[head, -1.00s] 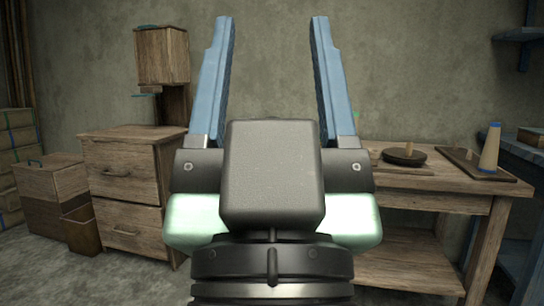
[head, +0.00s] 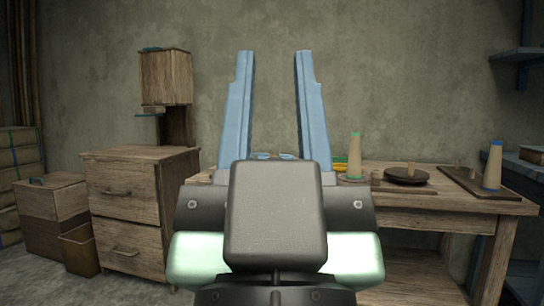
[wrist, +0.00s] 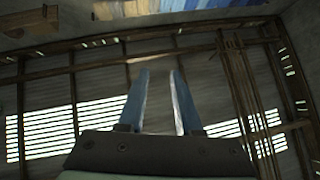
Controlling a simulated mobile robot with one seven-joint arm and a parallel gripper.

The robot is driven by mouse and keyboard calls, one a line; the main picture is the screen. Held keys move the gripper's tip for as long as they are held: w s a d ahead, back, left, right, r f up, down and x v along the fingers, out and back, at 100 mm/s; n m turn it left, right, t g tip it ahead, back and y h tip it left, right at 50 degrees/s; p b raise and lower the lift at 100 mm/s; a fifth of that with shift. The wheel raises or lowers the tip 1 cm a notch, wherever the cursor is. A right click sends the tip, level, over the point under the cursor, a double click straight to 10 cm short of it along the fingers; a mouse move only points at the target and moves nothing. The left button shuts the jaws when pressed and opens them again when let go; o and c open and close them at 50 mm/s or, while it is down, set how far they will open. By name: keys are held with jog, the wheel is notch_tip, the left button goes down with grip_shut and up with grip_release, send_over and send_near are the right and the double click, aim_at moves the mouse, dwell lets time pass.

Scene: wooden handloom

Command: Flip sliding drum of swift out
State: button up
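I cannot make out the swift or its sliding drum for certain in either view. My gripper (head: 274,55) points upward in the middle of the head view, its two blue fingers apart with nothing between the tips. It hides part of the work table (head: 430,197) and what is on it. In the wrist view my gripper (wrist: 161,72) is also parted and empty, facing the roof beams.
A green-topped cone (head: 355,158) and a blue-topped cone (head: 492,168) stand on the table. At left are a drawer cabinet (head: 125,210) with a wooden box (head: 166,78) raised above it, and a chest (head: 52,215). A blue shelf (head: 520,54) is at upper right.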

notch_tip(320, 180, up, 4)
jog(key=p, duration=0.3)
jog(key=shift+f, duration=0.15)
grip_shut()
notch_tip(320, 180, up, 11)
jog(key=p, duration=1.1)
jog(key=shift+f, duration=0.1)
